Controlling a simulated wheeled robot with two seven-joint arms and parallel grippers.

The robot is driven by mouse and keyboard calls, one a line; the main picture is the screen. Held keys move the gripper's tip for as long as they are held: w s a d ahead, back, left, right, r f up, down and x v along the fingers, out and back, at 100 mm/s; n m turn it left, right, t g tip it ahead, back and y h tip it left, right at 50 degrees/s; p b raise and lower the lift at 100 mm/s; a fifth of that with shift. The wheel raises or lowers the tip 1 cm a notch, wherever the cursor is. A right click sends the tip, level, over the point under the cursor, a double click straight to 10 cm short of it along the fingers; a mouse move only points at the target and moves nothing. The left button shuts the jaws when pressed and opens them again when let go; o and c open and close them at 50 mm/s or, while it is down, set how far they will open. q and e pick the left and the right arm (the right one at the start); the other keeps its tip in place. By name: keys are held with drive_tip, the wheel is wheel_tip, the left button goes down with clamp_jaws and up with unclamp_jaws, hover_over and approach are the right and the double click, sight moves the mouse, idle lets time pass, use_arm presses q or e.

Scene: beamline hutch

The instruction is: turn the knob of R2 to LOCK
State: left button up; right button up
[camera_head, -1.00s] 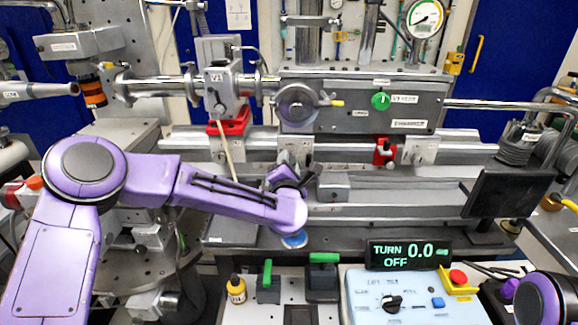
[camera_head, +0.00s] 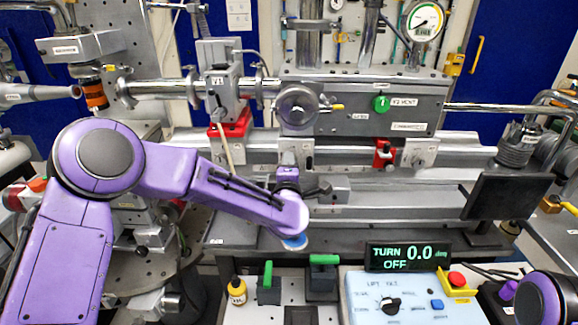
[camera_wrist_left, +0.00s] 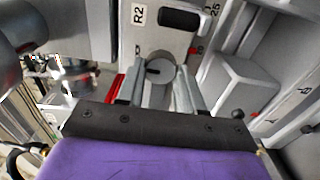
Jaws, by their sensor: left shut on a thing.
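The R2 carriage (camera_head: 297,150) is a grey block on the long rail in the head view, partly behind my left gripper. In the left wrist view its R2 label (camera_wrist_left: 138,15) is readable beside a black handle (camera_wrist_left: 180,18). Below sits the round grey knob (camera_wrist_left: 162,68), with a dark mark on its face pointing to the picture's left. My left gripper (camera_wrist_left: 158,85) is shut on this knob, one finger on each side. In the head view the left gripper (camera_head: 288,178) reaches the rail's front. The knob is hidden there. My right gripper is out of view.
A grey block (camera_wrist_left: 242,90) stands close to the right of the fingers. Red-based V1 (camera_head: 220,85) is to the left on the rail, and a red clamp (camera_head: 384,153) to the right. The control box (camera_head: 405,300) display (camera_head: 408,256) reads TURN 0.0, OFF.

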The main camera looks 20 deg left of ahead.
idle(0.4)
use_arm(q)
drive_tip(key=o, duration=1)
drive_tip(key=shift+o, duration=0.2)
drive_tip(key=b+v, duration=0.2)
drive_tip(key=v, duration=0.8)
drive_tip(key=shift+s+b, duration=0.25)
drive_tip(key=shift+b, duration=0.1)
drive_tip(key=shift+d, duration=0.1)
